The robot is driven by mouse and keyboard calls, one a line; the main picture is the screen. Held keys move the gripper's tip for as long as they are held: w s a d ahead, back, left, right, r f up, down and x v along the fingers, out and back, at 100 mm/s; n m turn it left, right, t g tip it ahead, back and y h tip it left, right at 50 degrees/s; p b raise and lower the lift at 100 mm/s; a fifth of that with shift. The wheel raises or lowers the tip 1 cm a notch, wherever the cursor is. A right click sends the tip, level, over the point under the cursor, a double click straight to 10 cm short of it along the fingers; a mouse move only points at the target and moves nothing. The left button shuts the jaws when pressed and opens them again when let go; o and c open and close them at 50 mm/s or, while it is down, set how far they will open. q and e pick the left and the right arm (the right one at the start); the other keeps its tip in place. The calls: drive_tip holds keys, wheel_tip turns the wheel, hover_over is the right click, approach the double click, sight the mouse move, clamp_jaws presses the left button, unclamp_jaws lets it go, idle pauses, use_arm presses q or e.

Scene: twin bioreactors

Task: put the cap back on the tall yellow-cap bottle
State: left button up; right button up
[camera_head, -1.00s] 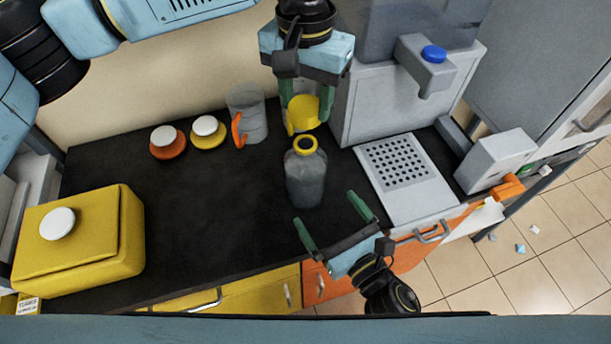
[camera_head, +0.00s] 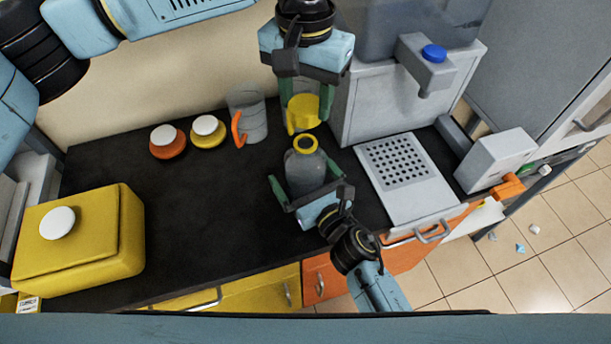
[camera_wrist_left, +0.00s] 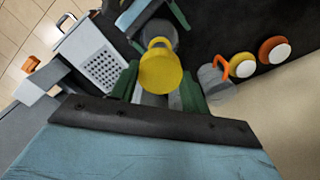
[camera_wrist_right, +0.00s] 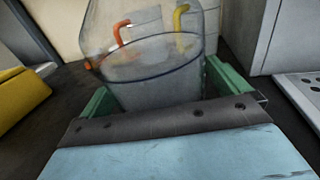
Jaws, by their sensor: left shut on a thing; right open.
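The tall bottle (camera_head: 306,170) is grey and translucent, with a yellow ring at its open neck. It stands upright on the dark counter. My left gripper (camera_head: 306,120) is shut on the yellow cap (camera_head: 303,108) and holds it above the bottle's neck, apart from it. In the left wrist view the cap (camera_wrist_left: 161,68) hides part of the bottle. My right gripper (camera_head: 303,180) is open, low at the bottle's near side, with a finger on each side of its body. The right wrist view shows the bottle (camera_wrist_right: 155,75) between the fingers; contact cannot be told.
A clear jug (camera_head: 252,118) with an orange handle stands behind left of the bottle. Orange (camera_head: 168,146) and yellow (camera_head: 208,134) white-topped containers are farther left. A yellow box (camera_head: 85,240) is at far left. A perforated plate (camera_head: 425,200) lies right. Counter between box and bottle is clear.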

drive_tip(key=c, duration=1.4)
use_arm(q)
hover_over(305, 142)
drive_tip(key=shift+f, duration=2.5)
use_arm(e)
drive_tip(key=shift+c, duration=0.2)
use_arm(q)
drive_tip(key=shift+f, duration=0.1)
drive_tip(key=shift+f, duration=0.8)
drive_tip(key=shift+f, duration=0.55)
